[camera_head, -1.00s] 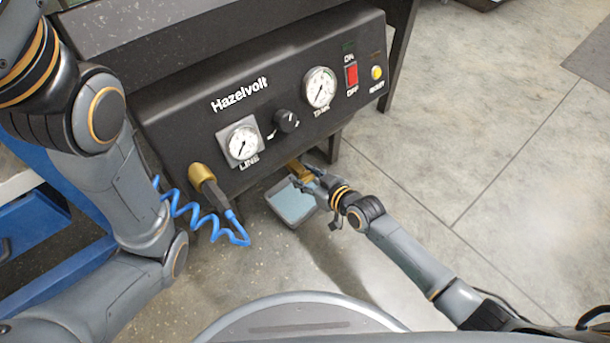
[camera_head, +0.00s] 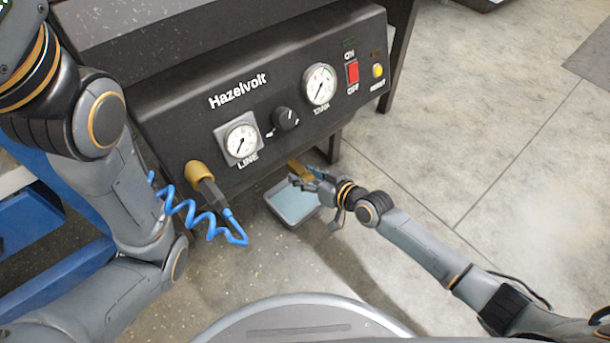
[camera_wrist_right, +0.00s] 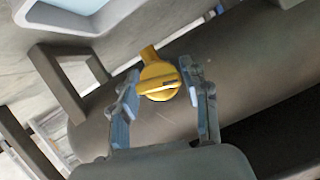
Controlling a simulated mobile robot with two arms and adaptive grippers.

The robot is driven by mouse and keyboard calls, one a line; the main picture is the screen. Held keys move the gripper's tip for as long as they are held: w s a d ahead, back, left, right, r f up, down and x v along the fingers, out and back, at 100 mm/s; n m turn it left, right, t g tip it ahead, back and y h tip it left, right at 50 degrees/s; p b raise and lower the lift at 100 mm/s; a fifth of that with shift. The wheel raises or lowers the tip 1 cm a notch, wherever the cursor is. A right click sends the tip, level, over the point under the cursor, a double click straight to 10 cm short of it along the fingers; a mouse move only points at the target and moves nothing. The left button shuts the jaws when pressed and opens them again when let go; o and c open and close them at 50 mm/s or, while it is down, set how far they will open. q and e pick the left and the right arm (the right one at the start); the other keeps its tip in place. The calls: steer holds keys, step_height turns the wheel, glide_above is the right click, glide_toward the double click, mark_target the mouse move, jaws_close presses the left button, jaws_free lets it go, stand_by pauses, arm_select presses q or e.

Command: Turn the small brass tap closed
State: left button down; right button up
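The small brass tap (camera_wrist_right: 159,82) sits below the dark tank in the right wrist view, with its round yellow knob facing the camera. In the head view the brass tap (camera_head: 299,169) shows under the panel's lower edge, partly hidden by my right gripper (camera_head: 306,183). In the right wrist view my right gripper (camera_wrist_right: 158,92) is open, one finger on each side of the knob; small gaps show, and I cannot tell whether either finger touches. My left gripper is out of view; only the left arm shows.
A grey tray with bluish liquid (camera_head: 309,219) stands on the floor under the tap. The black Hazelvolt panel (camera_head: 180,125) carries gauges, a black knob (camera_head: 285,118) and a red switch (camera_head: 352,72). A blue coiled hose (camera_head: 187,213) hangs at the left. Floor at the right is clear.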

steer(key=shift+o, duration=0.9)
steer(key=shift+s+d, duration=0.1)
steer(key=v, duration=1.1)
steer(key=shift+s+d+r, duration=0.2)
steer(key=shift+s, duration=0.05)
steer(key=shift+f, duration=0.1)
steer(key=shift+c, duration=0.2)
